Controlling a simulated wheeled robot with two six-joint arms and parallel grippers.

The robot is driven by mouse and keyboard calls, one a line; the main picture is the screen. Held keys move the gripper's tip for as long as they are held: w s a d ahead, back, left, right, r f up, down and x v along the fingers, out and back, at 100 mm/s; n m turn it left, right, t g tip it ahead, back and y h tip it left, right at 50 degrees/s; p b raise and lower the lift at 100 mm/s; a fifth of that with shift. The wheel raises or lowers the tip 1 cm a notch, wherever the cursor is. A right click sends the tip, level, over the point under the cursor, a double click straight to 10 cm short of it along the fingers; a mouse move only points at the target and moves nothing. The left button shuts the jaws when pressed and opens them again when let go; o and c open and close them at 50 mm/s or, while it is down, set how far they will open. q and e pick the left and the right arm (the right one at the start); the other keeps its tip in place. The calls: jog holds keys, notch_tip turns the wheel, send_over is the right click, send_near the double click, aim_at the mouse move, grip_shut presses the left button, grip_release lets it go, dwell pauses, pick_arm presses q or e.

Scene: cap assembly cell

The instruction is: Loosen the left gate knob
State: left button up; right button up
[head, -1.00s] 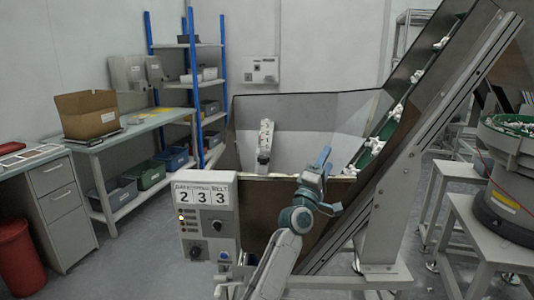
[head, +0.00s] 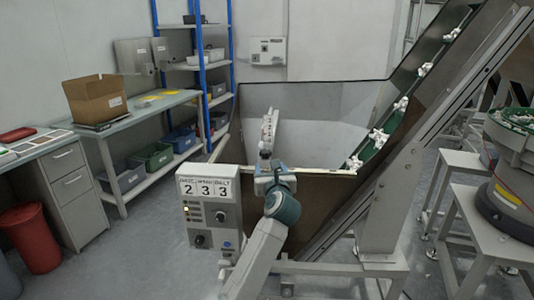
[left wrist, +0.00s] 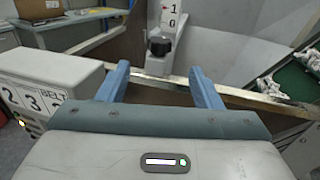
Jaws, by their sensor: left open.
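The black gate knob (left wrist: 159,43) shows in the left wrist view, at the foot of an upright white scale plate (left wrist: 171,14) marked with numbers. The plate (head: 268,128) also stands at the hopper's front edge in the head view, where the arm partly hides its foot. My left gripper (left wrist: 160,69) is open, its two blue fingers spread wide and empty. The knob lies beyond the fingertips, roughly centred between them and apart from them. In the head view the left gripper (head: 265,178) is just below the plate. My right gripper is not in view.
The grey control box (head: 210,212) with number tiles stands close left of my arm. The hopper's front rim (left wrist: 236,97) crosses below the knob. The green inclined conveyor (head: 376,140) with white parts rises at the right. The hopper interior (head: 315,130) looks empty.

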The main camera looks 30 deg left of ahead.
aim_at(267, 156)
pick_arm(q)
jog(key=p+x, duration=0.1)
jog(key=x, duration=0.9)
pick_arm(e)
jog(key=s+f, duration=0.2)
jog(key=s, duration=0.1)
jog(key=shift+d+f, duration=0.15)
pick_arm(q)
jog(key=c, duration=1)
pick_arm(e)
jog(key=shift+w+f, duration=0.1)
